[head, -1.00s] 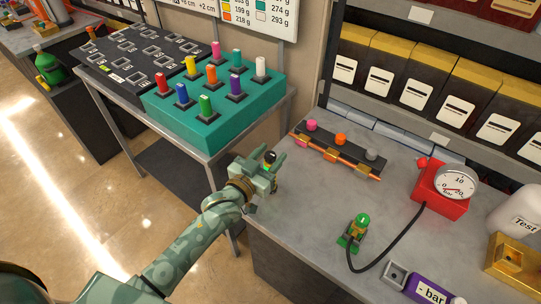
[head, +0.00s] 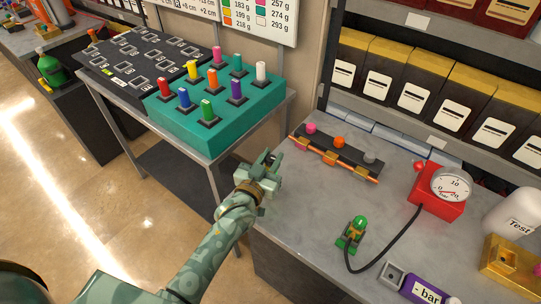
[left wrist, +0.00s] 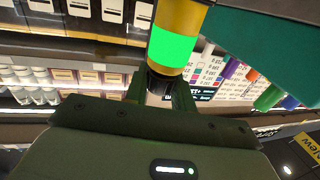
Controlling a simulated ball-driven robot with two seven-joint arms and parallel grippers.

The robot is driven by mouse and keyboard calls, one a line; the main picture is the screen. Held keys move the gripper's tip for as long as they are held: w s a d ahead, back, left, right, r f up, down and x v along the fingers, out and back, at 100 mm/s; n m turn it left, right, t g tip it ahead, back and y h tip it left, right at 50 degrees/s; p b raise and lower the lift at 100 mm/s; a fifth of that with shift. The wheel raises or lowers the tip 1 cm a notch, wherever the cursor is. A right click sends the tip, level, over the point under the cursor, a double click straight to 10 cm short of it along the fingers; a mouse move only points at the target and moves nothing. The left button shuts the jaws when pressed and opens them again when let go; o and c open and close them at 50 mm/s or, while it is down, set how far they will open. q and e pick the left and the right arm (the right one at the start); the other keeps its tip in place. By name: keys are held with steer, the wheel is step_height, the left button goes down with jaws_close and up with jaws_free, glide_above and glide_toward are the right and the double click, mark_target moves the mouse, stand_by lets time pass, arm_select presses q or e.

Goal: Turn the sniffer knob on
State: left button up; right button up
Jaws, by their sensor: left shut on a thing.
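My left gripper (head: 268,162) is in the air between the teal peg block and the grey workbench. In the left wrist view the gripper (left wrist: 162,88) is shut on a yellow cylinder (left wrist: 182,20) with a bright green band and a dark lower end; in the head view it is mostly hidden by the fingers. No knob is labelled as the sniffer knob. A dark bar on the bench carries a pink knob (head: 311,128), an orange knob (head: 339,142) and a grey knob (head: 370,157). My right gripper is out of view.
The teal block (head: 215,128) with several coloured pegs is on the left table. The bench's front left is clear.

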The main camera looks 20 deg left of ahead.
arm_select(q)
steer(key=o, duration=1)
steer(key=s, duration=0.5)
steer(key=s+a, duration=0.1)
steer(key=s, duration=0.4)
steer(key=s+a+p, duration=0.1)
steer(key=s, duration=0.5)
steer(key=shift+s+a, duration=0.1)
steer(key=shift+a, duration=0.05)
